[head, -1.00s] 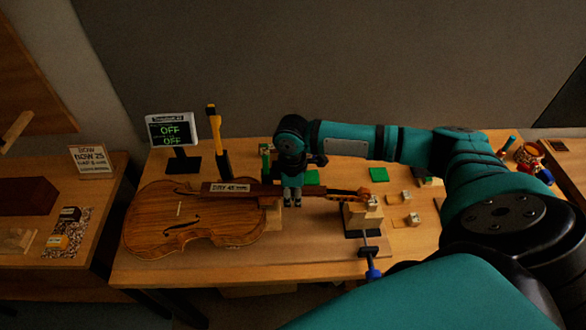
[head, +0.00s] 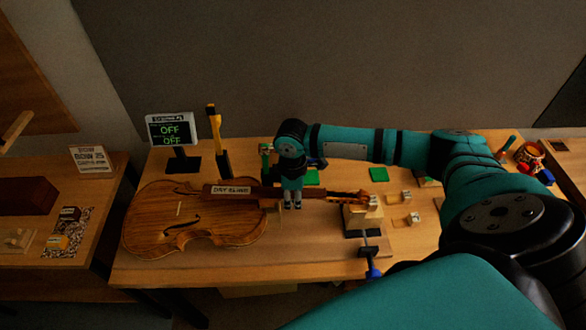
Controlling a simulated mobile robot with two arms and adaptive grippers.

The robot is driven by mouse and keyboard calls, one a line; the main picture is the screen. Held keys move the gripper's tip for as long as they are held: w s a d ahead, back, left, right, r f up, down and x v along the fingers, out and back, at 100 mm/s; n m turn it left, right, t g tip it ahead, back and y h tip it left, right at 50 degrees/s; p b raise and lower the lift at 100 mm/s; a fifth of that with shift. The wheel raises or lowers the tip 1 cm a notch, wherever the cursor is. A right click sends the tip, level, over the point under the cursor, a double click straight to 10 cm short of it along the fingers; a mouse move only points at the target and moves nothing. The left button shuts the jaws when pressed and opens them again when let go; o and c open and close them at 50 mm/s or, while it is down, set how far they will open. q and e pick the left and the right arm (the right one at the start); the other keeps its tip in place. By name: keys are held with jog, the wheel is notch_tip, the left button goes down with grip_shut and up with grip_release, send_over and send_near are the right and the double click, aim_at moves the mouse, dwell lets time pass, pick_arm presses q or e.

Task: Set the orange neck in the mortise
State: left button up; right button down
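The violin body (head: 185,232) lies flat on the bench at left. A neck with a dark fingerboard (head: 258,191) and an orange-brown scroll end (head: 348,197) runs right from over the body. A pale block shows below the fingerboard at the body's right edge; the mortise itself is hidden. The scroll end is at a small stand (head: 361,220). My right gripper (head: 293,206) points down at the middle of the neck and covers part of it. Its grip is unclear. My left gripper is out of view.
A display reading OFF (head: 170,129) and an upright yellow-handled tool (head: 215,130) stand behind the body. Green pads (head: 378,174) and small pale blocks (head: 413,218) lie right. A blue-ended clamp (head: 373,272) is at the front edge. A side table (head: 90,225) stands left.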

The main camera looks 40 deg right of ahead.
jog(key=shift+p, duration=0.35)
jog(key=shift+f, duration=0.1)
dwell(0.5)
jog(key=shift+f+b, duration=0.55)
jog(key=shift+f, duration=0.6)
dwell(0.3)
jog(key=shift+p, duration=0.45)
jog(key=shift+f, duration=0.1)
jog(key=c, duration=1.2)
grip_release()
jog(key=shift+a, duration=0.1)
